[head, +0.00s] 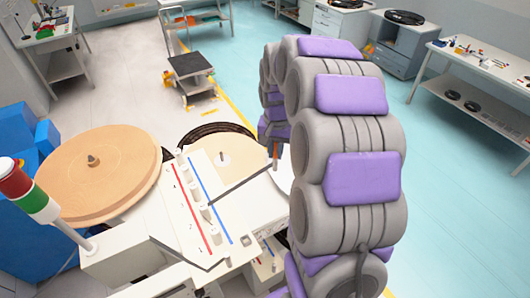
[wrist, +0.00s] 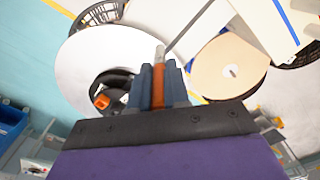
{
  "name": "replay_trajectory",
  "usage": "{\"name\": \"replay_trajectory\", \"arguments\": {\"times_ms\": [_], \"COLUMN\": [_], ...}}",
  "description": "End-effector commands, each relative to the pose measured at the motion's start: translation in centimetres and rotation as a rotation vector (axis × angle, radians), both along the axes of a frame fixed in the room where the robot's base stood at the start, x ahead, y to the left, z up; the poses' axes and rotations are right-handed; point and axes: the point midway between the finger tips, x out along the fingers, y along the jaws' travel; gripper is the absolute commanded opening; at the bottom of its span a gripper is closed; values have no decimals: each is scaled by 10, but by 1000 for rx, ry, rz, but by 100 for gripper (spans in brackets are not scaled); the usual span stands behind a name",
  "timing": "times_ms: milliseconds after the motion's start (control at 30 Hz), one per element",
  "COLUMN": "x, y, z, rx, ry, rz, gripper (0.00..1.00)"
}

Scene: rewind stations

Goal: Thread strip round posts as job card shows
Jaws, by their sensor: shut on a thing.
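My gripper (wrist: 158,85) is shut on an orange piece in the wrist view. A grey strip (wrist: 190,28) runs from that piece up and to the right. In the head view my gripper (head: 275,152) is partly hidden behind my arm. There the dark strip (head: 240,184) slants down left to the posts (head: 194,191) on a white panel (head: 205,225). The panel carries a red line and a blue line. The strip reaches a middle post; I cannot tell on which side it passes. I cannot make out a job card.
A large wooden disc (head: 95,175) lies left of the panel, a smaller one (head: 219,150) behind it. A red, white and green lamp post (head: 28,192) and blue boxes (head: 20,255) stand at left. A trolley (head: 190,68) and benches stand further back; open floor lies between.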

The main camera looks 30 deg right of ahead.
Motion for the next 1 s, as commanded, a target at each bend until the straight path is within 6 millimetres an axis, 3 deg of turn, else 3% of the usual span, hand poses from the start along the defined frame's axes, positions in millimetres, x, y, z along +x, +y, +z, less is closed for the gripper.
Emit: {"name": "replay_trajectory", "arguments": {"times_ms": [1000], "x": [-11], "y": [-111], "z": [0], "rx": [-1], "ry": [-2], "rz": [-3], "gripper": [0]}}
